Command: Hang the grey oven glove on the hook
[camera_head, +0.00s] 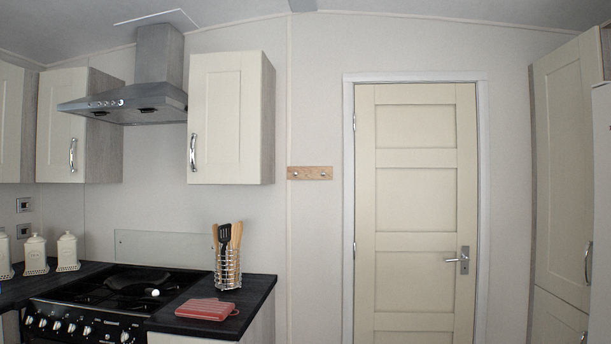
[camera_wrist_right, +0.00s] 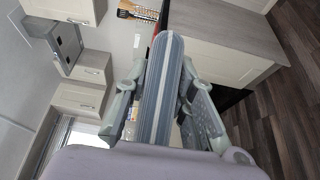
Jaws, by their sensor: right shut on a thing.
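The grey oven glove (camera_wrist_right: 161,95) is striped grey-blue with a pale band along its edge. My right gripper (camera_wrist_right: 158,88) is shut on it in the wrist view, with one finger on each side. The glove does not show in the head view. A small wooden hook rail (camera_head: 310,173) with light knobs is fixed to the wall between the wall cabinet and the door; nothing hangs on it. Neither gripper shows in the head view, so the distance from glove to rail cannot be told. My left gripper is out of sight.
A red oven glove (camera_head: 207,309) lies on the dark worktop (camera_head: 256,291), in front of a wire utensil holder (camera_head: 228,268). The black hob (camera_head: 110,290) and white canisters (camera_head: 67,252) are to the left. A cream wall cabinet (camera_head: 226,118) hangs left of the rail; a closed door (camera_head: 415,215) is right.

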